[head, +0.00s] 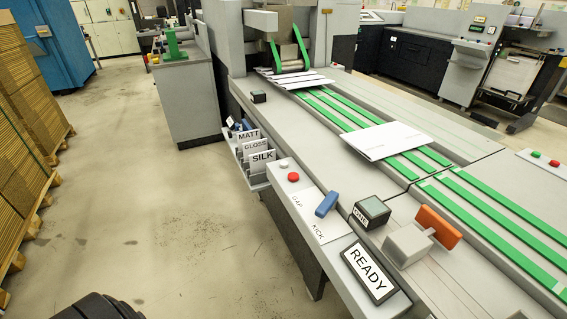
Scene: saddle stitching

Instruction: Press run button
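No button carries a readable "run" label. A red button (293,177) and a pale button (283,163) sit on the grey panel at the front edge of the machine. A green button (536,154) and another red button (554,163) sit on the surface at the far right. A dark-framed sign reading READY (367,270) lies tilted at the front of the machine. Neither of my grippers can be made out in the head view.
White sheets (382,141) lie on green belts. Labelled holders (262,157) hang at the front edge. Open floor (165,225) lies left.

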